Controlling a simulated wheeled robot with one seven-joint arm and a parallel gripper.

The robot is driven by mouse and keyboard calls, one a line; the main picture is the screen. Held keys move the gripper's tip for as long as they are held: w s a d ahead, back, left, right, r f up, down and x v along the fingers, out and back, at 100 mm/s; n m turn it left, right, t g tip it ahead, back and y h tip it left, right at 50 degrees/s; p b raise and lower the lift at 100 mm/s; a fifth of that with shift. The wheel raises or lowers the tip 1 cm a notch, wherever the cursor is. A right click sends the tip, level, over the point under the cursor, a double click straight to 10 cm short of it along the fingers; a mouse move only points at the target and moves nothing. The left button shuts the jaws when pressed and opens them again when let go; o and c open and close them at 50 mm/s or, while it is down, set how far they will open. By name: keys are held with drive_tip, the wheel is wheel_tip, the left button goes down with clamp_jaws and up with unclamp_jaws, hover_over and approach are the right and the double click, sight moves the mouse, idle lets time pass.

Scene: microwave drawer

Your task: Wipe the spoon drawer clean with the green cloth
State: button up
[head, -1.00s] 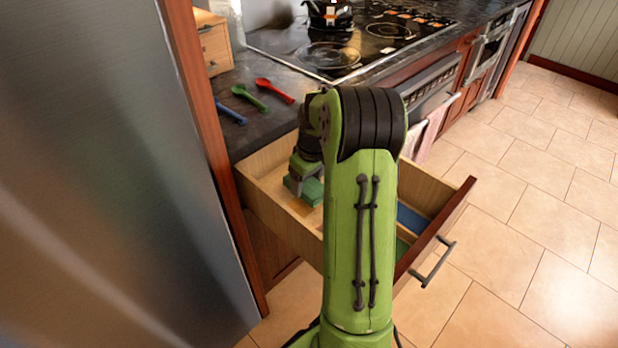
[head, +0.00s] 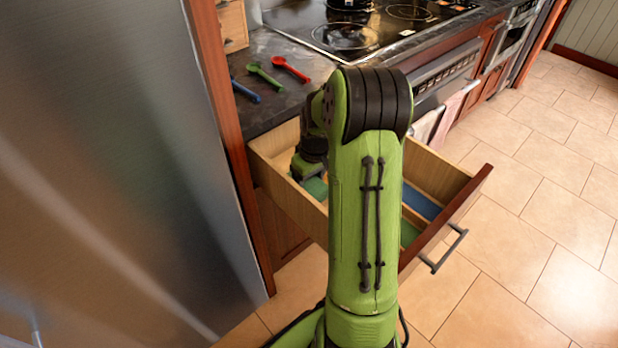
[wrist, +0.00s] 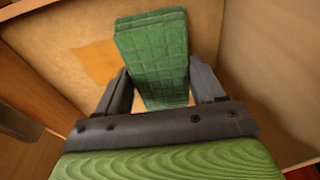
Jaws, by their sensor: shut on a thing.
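The spoon drawer (head: 478,183) is pulled open below the counter. My gripper (wrist: 160,88) is shut on the folded green cloth (wrist: 153,45), with one finger on each side of it. In the head view the cloth (head: 317,188) shows inside the drawer's left part, close to the near-left wall, and my arm partly hides it. An orange-brown stain (wrist: 98,62) lies on the drawer floor, left of the cloth in the wrist view. I cannot tell whether the cloth touches the floor.
A blue patch (head: 421,203) and a green patch (head: 409,233) show in the drawer's front part. Red (head: 291,69), green (head: 264,77) and blue (head: 245,92) spoons lie on the counter. A steel fridge (head: 110,180) stands close on the left. Open floor is on the right.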

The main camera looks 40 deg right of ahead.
drive_tip(key=shift+f, duration=0.55)
idle(0.4)
drive_tip(key=shift+d, duration=0.1)
drive_tip(key=shift+d+r+p, duration=0.15)
drive_tip(key=shift+d+p, duration=0.25)
drive_tip(key=shift+d, duration=0.55)
drive_tip(key=shift+d+f, duration=0.2)
drive_tip(key=shift+d, duration=0.95)
drive_tip(key=shift+w+d+p, duration=0.1)
drive_tip(key=shift+d+p, duration=0.65)
drive_tip(key=shift+d, duration=0.55)
